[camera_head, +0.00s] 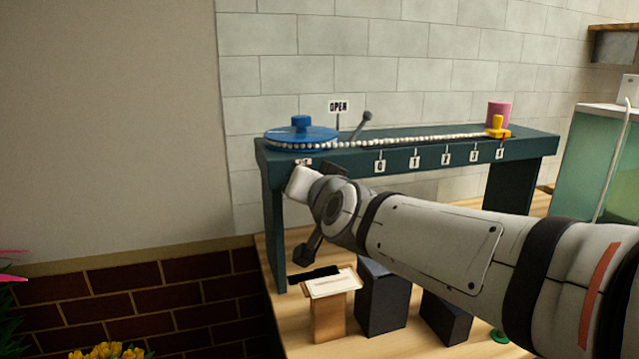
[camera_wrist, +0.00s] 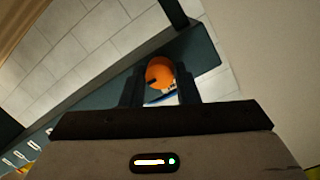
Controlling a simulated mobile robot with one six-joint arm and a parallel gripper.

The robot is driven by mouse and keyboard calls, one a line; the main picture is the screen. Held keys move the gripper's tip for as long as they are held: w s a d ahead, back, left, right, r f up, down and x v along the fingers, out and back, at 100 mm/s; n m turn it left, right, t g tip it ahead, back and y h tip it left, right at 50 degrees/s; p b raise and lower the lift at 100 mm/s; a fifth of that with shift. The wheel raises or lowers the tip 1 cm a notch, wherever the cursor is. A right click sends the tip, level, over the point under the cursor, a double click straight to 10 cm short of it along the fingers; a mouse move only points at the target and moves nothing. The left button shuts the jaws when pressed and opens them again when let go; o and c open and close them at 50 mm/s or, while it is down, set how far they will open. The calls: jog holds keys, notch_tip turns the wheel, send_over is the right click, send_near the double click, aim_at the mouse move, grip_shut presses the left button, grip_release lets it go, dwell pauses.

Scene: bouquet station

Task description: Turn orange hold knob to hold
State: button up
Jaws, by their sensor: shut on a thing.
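The orange hold knob (camera_wrist: 160,73) is round with a dark mark on its lower left. It sits on the dark green face of the bench in the wrist view, between my gripper's two dark fingers (camera_wrist: 159,88). The fingers are closed on its sides. A white label with some blue shows partly below the knob, mostly covered. In the head view my arm reaches to the bench's left front end, and its wrist hides the knob and the fingertips. A small label (camera_head: 303,161) there is too small to read.
The green bench (camera_head: 450,155) carries a blue wheel (camera_head: 301,134), a white bead chain (camera_head: 420,138), an "OPEN" sign (camera_head: 339,106), a grey lever (camera_head: 361,125), a yellow piece (camera_head: 497,127) and a pink cup (camera_head: 499,112). Dark blocks (camera_head: 383,300) and a wooden block (camera_head: 329,315) stand below.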

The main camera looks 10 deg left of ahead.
jog(key=o, duration=1)
jog(key=p+v, duration=0.2)
jog(key=v, duration=0.5)
jog(key=shift+s+d+p, duration=0.25)
jog(key=shift+s+p, duration=0.1)
